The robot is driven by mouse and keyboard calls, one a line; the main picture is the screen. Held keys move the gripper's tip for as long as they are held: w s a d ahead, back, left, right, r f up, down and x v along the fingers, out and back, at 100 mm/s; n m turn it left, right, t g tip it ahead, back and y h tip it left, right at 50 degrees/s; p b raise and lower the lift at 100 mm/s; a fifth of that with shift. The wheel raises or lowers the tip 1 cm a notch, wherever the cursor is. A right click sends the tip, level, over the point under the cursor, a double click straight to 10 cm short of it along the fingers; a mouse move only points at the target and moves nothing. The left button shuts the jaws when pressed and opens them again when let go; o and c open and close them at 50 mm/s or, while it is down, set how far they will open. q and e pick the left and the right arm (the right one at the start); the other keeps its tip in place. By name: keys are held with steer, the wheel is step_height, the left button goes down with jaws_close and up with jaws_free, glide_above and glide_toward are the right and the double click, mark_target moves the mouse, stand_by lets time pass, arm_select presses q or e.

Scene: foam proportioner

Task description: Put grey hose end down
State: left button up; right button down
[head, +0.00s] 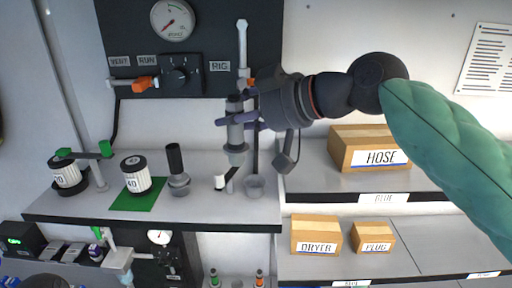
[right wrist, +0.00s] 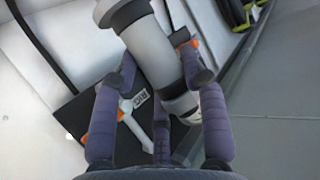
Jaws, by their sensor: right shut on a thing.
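The grey hose end (head: 236,134) is a grey cylinder with a lighter lower collar. It hangs roughly upright in front of the wall panel, above the shelf. My right gripper (head: 238,117) comes in from the right and is shut around it with purple-grey fingers. In the right wrist view the hose end (right wrist: 150,48) lies between the fingers of my right gripper (right wrist: 158,78), tilted across the picture. The fingers hide part of it. My left gripper is not in view.
Below the hose end, the grey shelf (head: 210,208) holds a small grey cup (head: 254,187), a black-topped fitting (head: 177,168) and canisters marked 20 (head: 68,176) and 40 (head: 135,174). The HOSE box (head: 370,149) stands to the right. A gauge panel (head: 190,70) is behind.

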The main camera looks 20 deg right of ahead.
steer(key=w+d+f+p, duration=0.1)
steer(key=w+d+f, duration=0.4)
steer(key=f, duration=0.5)
steer(key=shift+w+f, duration=0.2)
steer(key=shift+w, duration=0.5)
steer(key=shift+f, duration=0.1)
steer(key=shift+d+f+b, duration=0.1)
steer(key=shift+f+b, duration=0.1)
steer(key=shift+b, duration=0.25)
steer(key=shift+f, duration=0.15)
steer(key=c, duration=0.7)
jaws_free()
